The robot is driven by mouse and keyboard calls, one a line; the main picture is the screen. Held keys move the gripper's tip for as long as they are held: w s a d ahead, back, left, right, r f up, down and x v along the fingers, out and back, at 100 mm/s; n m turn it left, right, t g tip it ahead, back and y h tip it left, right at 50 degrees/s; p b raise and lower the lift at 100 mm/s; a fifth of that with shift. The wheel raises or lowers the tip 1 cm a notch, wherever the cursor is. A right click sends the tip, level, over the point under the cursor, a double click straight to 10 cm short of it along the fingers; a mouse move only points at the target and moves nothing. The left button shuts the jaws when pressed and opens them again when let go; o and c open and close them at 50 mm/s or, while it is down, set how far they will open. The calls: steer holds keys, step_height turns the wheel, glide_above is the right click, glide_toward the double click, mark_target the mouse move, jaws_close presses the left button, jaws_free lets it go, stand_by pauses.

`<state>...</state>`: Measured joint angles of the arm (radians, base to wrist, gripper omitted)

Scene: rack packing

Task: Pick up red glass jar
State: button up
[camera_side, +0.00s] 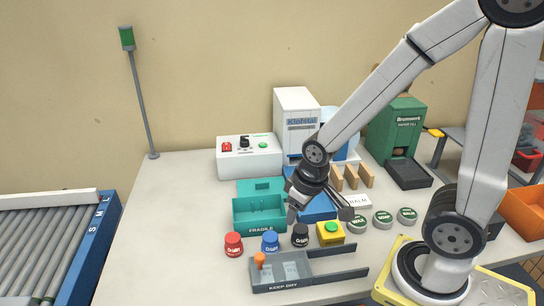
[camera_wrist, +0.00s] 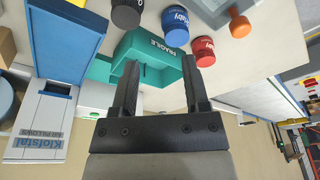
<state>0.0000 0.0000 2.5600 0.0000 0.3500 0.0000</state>
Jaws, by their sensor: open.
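The red jar (camera_side: 233,245) stands upright on the table in the side view, in front of the left part of the teal FRAGILE box. It also shows in the wrist view (camera_wrist: 204,50), just beyond the right fingertip. My gripper (camera_side: 293,212) is open and empty, up and to the right of the red jar in the side view. In the wrist view my gripper (camera_wrist: 160,62) has both fingers apart, with the teal box showing between and behind them. The fingers appear clear of the jar.
A blue jar (camera_side: 270,242) and a black jar (camera_side: 300,236) stand right of the red one. The teal box (camera_side: 259,227) is behind them. The grey KEEP DRY tray (camera_side: 285,285) lies in front. The table's left part is clear.

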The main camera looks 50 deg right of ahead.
steer(key=o, duration=0.5)
steer(key=shift+r, duration=0.1)
